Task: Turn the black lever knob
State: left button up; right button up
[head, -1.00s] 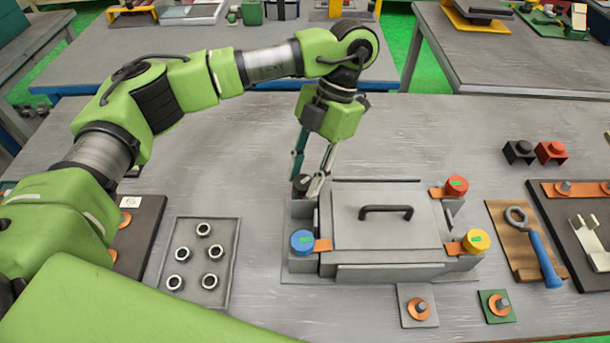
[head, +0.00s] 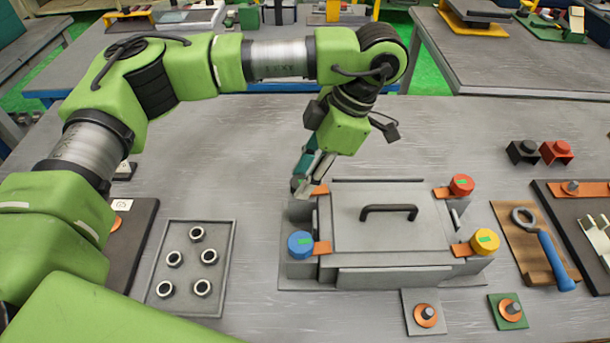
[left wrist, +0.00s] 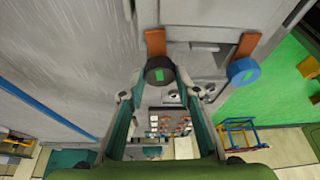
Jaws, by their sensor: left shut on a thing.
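The black lever knob (left wrist: 159,72), with a green mark on top, stands between the fingertips of my left gripper (left wrist: 165,90) in the left wrist view. In the head view my left gripper (head: 303,184) is at the back left corner of the grey box (head: 350,230), shut on the knob, which its fingers largely hide. The knob's orange lever (head: 320,189) points right, to the lid's edge; it also shows in the left wrist view (left wrist: 155,42). My right gripper is not in view.
The blue knob (head: 300,244), red knob (head: 461,185) and yellow knob (head: 484,241) sit at the other corners with orange levers. The lid has a black handle (head: 389,211). A tray (head: 225,233) with several rings lies left; a blue-handled wrench (head: 548,255) lies right.

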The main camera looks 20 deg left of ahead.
aim_at(328, 189)
pick_arm(q)
jog(key=shift+w+r, duration=0.15)
jog(key=shift+r, duration=0.1)
jog(key=o, duration=1.1)
jog(key=shift+f, duration=0.1)
jog(key=v, duration=1.2)
jog(key=shift+s, duration=0.2)
